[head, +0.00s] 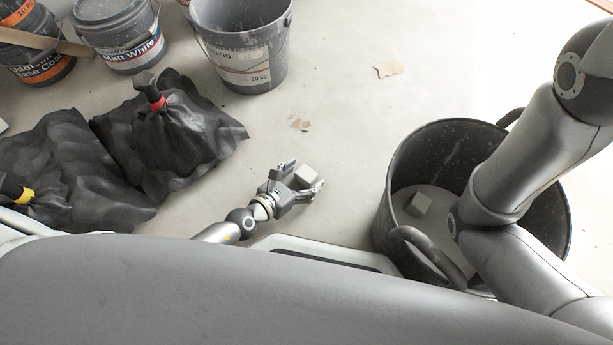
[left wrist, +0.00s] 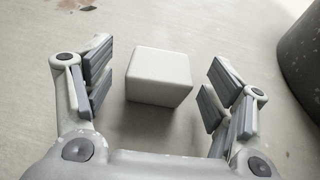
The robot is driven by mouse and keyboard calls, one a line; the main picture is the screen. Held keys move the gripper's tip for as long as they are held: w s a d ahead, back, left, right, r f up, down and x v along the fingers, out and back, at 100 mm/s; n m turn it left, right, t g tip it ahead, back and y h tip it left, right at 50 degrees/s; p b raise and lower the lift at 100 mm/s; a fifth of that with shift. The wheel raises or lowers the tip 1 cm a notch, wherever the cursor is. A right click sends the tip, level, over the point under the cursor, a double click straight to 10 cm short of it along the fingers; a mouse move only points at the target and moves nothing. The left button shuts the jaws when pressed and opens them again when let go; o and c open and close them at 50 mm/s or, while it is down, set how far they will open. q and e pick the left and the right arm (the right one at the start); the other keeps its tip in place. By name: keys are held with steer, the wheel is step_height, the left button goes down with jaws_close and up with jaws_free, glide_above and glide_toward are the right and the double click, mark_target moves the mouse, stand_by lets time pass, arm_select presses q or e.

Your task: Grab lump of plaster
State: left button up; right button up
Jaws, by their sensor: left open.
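The lump of plaster (head: 308,176) is a small, pale grey block lying on the floor in the head view. In the left wrist view the lump (left wrist: 158,76) sits ahead of and between the spread fingers, with a gap on both sides. My left gripper (head: 299,178) is open and low over the floor, its fingers on either side of the lump. It also shows open and empty in the left wrist view (left wrist: 160,92). My right arm crosses the right of the head view, but its gripper is not seen.
Black bags (head: 170,140) lie to the left. A grey bucket (head: 243,45) and paint pails (head: 118,35) stand at the back. Floor beyond the gripper is mostly clear.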

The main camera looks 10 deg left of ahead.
arm_select(q)
steer(key=shift+w+d+f, duration=0.15)
steer(key=shift+w, duration=0.15)
steer(key=shift+c, duration=0.3)
steer(key=c, duration=1.1)
steer(key=shift+c, duration=0.2)
